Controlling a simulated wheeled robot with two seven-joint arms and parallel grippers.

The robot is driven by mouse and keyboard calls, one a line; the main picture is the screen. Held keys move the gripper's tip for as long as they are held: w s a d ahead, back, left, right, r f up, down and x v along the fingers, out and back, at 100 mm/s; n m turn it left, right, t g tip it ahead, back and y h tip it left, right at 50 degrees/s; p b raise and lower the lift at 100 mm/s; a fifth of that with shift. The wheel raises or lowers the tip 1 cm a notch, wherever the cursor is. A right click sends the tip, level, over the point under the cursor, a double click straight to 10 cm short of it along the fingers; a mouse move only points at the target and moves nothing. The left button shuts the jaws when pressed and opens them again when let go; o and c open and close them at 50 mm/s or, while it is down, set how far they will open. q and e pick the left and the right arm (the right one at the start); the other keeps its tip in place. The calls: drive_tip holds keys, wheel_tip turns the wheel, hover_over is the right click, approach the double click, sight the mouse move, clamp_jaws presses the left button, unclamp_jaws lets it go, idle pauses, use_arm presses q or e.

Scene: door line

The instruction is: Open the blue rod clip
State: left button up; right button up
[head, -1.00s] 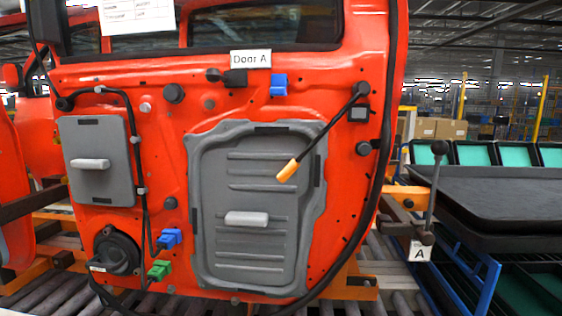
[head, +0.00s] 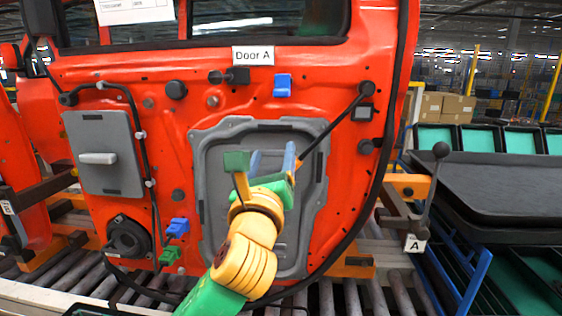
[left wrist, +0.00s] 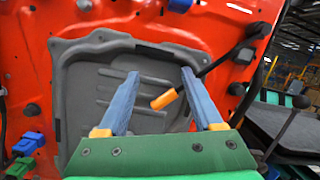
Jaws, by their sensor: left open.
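A blue clip (head: 283,86) is on the upper part of the red door, right of and below the "Door A" label. In the left wrist view this blue clip (left wrist: 180,5) is at the top edge, partly cut off. A second blue piece (head: 178,227) is low on the door beside a green one. I cannot tell for certain which is the rod clip. My left gripper (head: 271,160) is open and empty in front of the grey panel, below the upper clip. In the left wrist view its blue fingers (left wrist: 162,82) point at the panel. My right gripper is not in view.
A smaller grey panel (head: 100,180) is at left. A black-knobbed lever (head: 432,190) and dark trays (head: 510,185) stand at right.

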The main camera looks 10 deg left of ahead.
sight(281, 94)
use_arm(q)
wheel_tip(281, 94, up, 7)
drive_tip(key=s+d+m+t, duration=0.1)
drive_tip(key=s+m+t, duration=0.1)
drive_tip(key=m, duration=0.1)
drive_tip(key=shift+m, duration=0.3)
drive_tip(key=p+x, duration=0.4)
drive_tip(key=x, duration=0.3)
drive_tip(key=shift+w+r+p, duration=0.15)
drive_tip(key=shift+r+p, duration=0.05)
drive_tip(key=shift+p, duration=0.2)
clamp_jaws()
